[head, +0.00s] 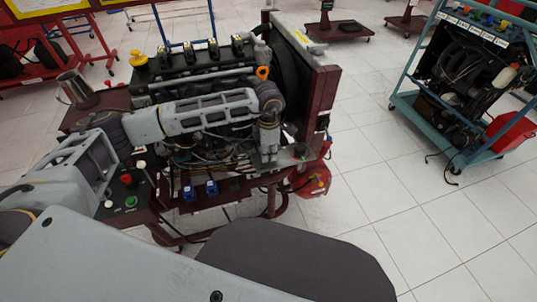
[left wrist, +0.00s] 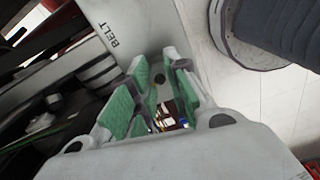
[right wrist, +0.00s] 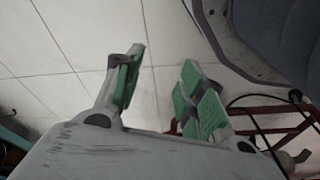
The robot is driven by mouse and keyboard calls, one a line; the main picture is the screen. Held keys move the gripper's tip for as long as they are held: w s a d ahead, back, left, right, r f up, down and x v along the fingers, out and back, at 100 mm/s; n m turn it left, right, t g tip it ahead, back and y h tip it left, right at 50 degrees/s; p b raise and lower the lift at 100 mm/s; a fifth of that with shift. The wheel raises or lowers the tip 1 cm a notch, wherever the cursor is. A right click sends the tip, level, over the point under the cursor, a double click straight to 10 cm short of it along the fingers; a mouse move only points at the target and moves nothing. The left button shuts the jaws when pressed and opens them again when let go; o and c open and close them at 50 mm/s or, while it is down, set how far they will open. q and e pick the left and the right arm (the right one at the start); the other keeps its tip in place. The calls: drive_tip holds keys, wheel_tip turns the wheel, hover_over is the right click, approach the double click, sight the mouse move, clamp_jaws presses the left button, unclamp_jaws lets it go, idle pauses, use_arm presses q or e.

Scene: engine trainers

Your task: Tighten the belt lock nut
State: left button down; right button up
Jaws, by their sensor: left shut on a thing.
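My left gripper (head: 268,154) reaches across the engine trainer (head: 195,75) and points down at a grey plate (head: 298,154) on its right side. In the left wrist view this plate (left wrist: 118,62) carries the word BELT. The green-padded fingers (left wrist: 156,75) are close together at the plate, shut on the belt lock nut. My right gripper (right wrist: 162,62) is open and empty above the tiled floor. It is not seen in the head view.
A control panel (head: 128,190) with a green button is at the trainer's left front. A second trainer on a teal frame (head: 460,85) stands at right. The tiled floor (head: 400,200) between is clear.

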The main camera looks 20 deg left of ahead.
sight(269, 155)
use_arm(q)
drive_tip(key=m+b, duration=0.1)
drive_tip(key=m, duration=0.2)
drive_tip(key=shift+m+b, duration=0.3)
drive_tip(key=shift+b, duration=0.05)
drive_tip(key=shift+m, duration=0.3)
use_arm(e)
wheel_tip(269, 155, up, 6)
drive_tip(key=a, duration=0.1)
drive_tip(key=shift+w+a+r, duration=0.15)
drive_tip(key=shift+a+r, duration=0.05)
use_arm(q)
drive_tip(key=shift+r, duration=0.1)
use_arm(e)
drive_tip(key=shift+r, duration=0.1)
use_arm(q)
drive_tip(key=c, duration=1.3)
unclamp_jaws()
drive_tip(key=shift+r, duration=0.1)
use_arm(e)
drive_tip(key=shift+w, duration=0.1)
use_arm(q)
drive_tip(key=shift+r, duration=5.85)
